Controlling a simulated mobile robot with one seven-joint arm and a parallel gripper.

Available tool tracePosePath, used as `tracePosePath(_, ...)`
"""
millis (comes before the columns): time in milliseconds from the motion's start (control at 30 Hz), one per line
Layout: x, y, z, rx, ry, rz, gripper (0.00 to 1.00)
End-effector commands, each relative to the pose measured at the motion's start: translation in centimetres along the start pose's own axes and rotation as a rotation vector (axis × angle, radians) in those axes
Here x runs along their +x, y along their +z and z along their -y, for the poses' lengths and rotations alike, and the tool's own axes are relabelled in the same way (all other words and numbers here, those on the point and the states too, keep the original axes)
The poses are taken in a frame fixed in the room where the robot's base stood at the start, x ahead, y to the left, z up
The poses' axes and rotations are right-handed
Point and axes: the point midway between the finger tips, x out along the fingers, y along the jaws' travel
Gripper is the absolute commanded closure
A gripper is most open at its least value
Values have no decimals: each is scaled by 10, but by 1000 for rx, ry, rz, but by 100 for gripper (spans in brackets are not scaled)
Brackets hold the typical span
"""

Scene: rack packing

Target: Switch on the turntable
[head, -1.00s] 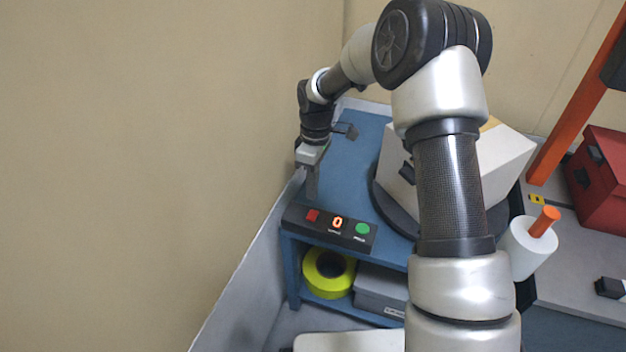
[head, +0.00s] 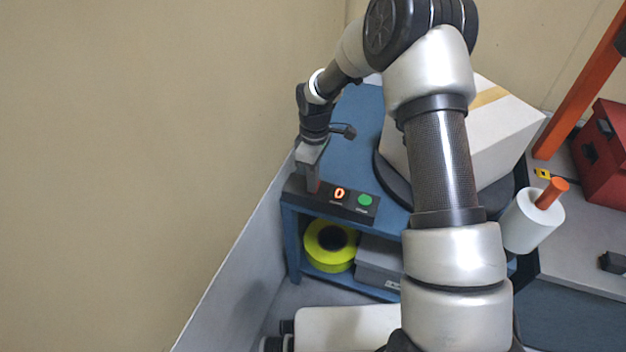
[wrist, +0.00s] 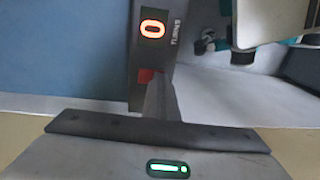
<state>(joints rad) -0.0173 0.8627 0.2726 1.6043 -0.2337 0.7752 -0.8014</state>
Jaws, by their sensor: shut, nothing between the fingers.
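The turntable (head: 391,184) is a dark round disc on a blue bench, bearing a large white box (head: 490,128). A black control panel (head: 347,207) at the bench's front edge has a lit "0" display (head: 339,194) and a green button (head: 364,200). The display also shows in the wrist view (wrist: 152,29). The red button (wrist: 146,76) is by my fingertips in the wrist view and mostly hidden by them in the head view. My gripper (head: 313,190) is shut and empty, pointing down at the panel's left end. I cannot tell whether it touches the red button.
A white roll with an orange handle (head: 531,221) stands right of the turntable. A yellow-green roll (head: 318,257) and a grey box (head: 377,268) sit on the shelf below. A low grey wall (head: 232,270) runs along the left. A red case (head: 604,155) is far right.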

Motion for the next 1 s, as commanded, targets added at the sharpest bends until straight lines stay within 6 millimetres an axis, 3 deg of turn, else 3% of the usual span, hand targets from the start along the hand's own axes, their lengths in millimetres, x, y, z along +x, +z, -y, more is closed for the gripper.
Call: tracePosePath(1000, -5, 0, -14, -1, 4, 0, 100)
